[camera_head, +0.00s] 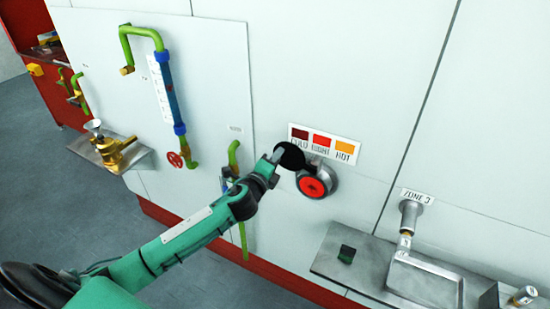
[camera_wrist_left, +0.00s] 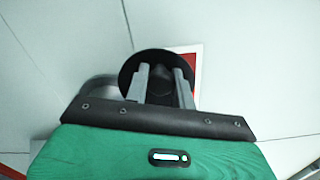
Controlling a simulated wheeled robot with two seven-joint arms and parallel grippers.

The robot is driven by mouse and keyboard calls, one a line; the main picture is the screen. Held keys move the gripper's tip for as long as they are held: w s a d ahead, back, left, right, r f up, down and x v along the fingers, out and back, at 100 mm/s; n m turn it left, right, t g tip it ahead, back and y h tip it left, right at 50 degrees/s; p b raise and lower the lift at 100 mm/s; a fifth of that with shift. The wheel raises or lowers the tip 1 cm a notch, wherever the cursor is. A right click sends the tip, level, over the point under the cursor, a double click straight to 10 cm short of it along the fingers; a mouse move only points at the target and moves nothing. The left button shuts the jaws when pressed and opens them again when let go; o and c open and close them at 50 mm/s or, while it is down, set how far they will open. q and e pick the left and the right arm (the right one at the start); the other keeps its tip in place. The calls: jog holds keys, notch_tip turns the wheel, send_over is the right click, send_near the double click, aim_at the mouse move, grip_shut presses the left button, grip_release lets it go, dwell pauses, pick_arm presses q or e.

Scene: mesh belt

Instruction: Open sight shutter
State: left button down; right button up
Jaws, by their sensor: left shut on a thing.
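The sight port (camera_head: 316,182) is a round metal fitting on the white wall with a glowing red-orange centre. The black round shutter (camera_head: 291,156) sits at its upper left, off the red centre, most of which shows. My left gripper (camera_head: 279,155) reaches the shutter from the left. In the left wrist view, the two metal fingers of my left gripper (camera_wrist_left: 163,85) are shut on a part in front of the dark disc of the shutter (camera_wrist_left: 155,56). The exact grip point is partly hidden. My right gripper is not in view.
A colour label (camera_head: 324,144) marked with heat words is above the port. A metal shelf (camera_head: 360,272) with a dark green block (camera_head: 346,254) and a pipe fitting (camera_head: 406,237) stands at lower right. A green-piped gauge (camera_head: 163,95) and red valve wheel (camera_head: 174,160) are at left.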

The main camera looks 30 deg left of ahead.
pick_arm(q)
jog(key=shift+r, duration=0.25)
jog(key=shift+d, duration=0.1)
jog(key=c, duration=1.2)
grip_release()
jog(key=shift+f, duration=0.1)
jog(key=shift+s+a+b, duration=0.2)
jog(key=shift+s+b, duration=2.15)
jog(key=shift+s, duration=4.55)
